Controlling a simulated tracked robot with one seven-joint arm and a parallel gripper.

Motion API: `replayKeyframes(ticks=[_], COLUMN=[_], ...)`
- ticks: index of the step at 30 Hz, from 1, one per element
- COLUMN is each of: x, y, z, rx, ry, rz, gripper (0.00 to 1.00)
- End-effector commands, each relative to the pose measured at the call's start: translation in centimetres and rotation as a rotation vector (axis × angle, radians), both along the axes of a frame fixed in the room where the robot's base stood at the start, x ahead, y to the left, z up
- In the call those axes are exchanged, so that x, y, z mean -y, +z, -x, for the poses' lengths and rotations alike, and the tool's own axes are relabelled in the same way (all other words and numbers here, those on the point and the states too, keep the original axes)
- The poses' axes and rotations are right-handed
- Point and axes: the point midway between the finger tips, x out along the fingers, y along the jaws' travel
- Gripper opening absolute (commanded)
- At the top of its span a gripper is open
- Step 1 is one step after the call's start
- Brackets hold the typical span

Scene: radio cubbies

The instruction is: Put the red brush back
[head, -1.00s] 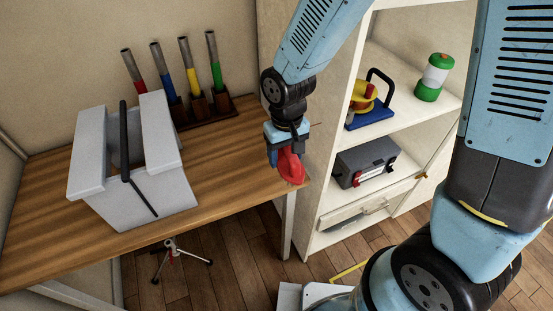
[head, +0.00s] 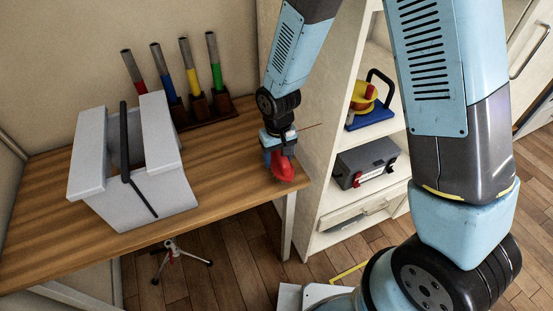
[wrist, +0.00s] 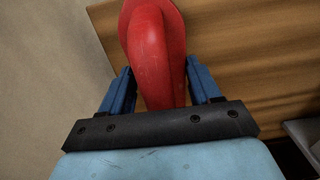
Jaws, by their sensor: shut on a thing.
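My gripper (head: 277,150) is shut on a smooth, rounded red thing, which I take to be the red brush (head: 284,167). It is held near the right front corner of the wooden table; whether it touches the top I cannot tell. In the wrist view, the red brush (wrist: 153,45) sits between the two blue fingers of my gripper (wrist: 160,90); no bristles show. A dark wooden rack (head: 222,105) at the back of the table holds several grey-tipped handles in red, blue, yellow and green.
A pale grey toolbox (head: 160,200) with a black handle stands left on the table (head: 225,165). The tabletop between it and my gripper is clear. A cream shelf unit (head: 325,150) on the right holds a dark grey box (head: 365,163) and a red, yellow and blue item (head: 367,100).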

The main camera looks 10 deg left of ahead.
Motion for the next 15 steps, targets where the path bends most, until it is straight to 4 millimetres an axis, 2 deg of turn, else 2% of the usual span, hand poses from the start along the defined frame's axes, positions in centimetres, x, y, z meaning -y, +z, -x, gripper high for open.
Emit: replayKeyframes(ticks=[4, 14, 15], x=[-0.01, -0.01, -0.01], y=[-1.45, -1.67, -1.66], z=[0.06, 0.06, 0.06], rx=[-0.001, 0.000, 0.000], ry=[0.000, 0.000, 0.000], rz=[0.001, 0.000, 0.000], gripper=[0.34, 0.34, 0.65])
